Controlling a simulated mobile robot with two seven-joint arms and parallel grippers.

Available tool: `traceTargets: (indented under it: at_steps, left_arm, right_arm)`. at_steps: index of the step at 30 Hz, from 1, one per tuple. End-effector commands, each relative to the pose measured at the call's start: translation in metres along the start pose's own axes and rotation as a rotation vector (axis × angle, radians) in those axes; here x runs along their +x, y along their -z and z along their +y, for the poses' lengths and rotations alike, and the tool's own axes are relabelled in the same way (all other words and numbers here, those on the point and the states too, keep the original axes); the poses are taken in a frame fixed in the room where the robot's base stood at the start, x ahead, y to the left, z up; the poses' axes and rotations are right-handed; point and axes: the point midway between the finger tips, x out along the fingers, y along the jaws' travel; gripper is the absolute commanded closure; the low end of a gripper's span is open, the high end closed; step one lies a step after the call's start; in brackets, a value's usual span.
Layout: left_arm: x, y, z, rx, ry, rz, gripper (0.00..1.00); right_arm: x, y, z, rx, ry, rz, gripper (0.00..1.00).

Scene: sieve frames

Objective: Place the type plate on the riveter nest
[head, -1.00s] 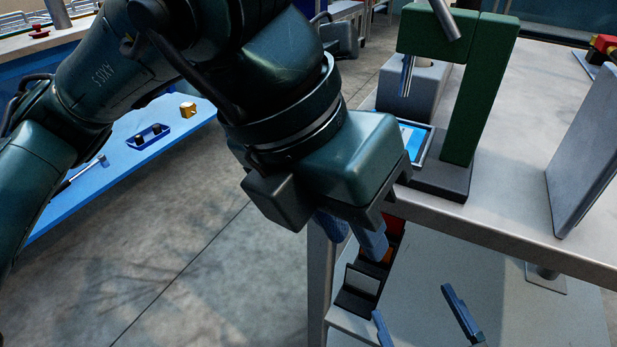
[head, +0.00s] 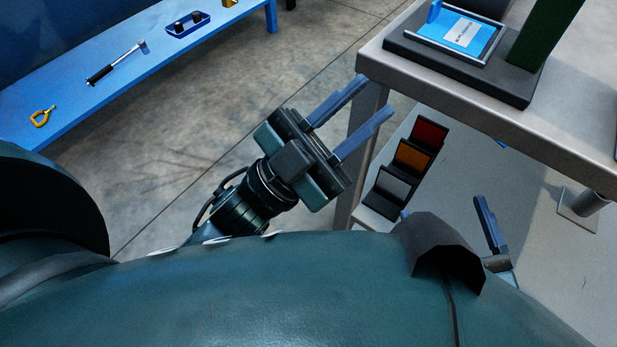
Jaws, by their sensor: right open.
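The green riveter column (head: 545,38) stands at the top right on a dark base (head: 480,80). On that base is a grey-framed nest (head: 491,52) holding a flat blue piece with a white label (head: 455,33); I cannot tell whether it is the type plate.
A rack with red (head: 429,133), orange (head: 411,157) and grey (head: 394,185) pieces stands on the lower shelf. The grey table edge (head: 470,125) and its leg are close to my left fingers. A blue bench (head: 60,110) with tools is far left; open floor lies between.

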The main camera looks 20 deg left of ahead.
Motion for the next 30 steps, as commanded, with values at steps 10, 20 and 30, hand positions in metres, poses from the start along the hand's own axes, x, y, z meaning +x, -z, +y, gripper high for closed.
traceTargets:
  at_steps: [10, 20, 30]
  left_arm:
    - [-0.121, -0.085, 0.016, -0.093, 0.151, -0.611, 0.73]
    - [-0.128, -0.088, 0.018, -0.099, 0.153, -0.643, 0.73]
    - [-0.128, -0.088, 0.018, -0.098, 0.152, -0.641, 0.73]
  right_arm:
    - [0.001, 0.001, 0.0, 0.006, -0.007, 0.001, 0.15]
    - [0.001, 0.001, 0.0, 0.009, -0.01, 0.002, 0.15]
    - [0.001, 0.001, 0.001, 0.0, -0.004, 0.002, 0.15]
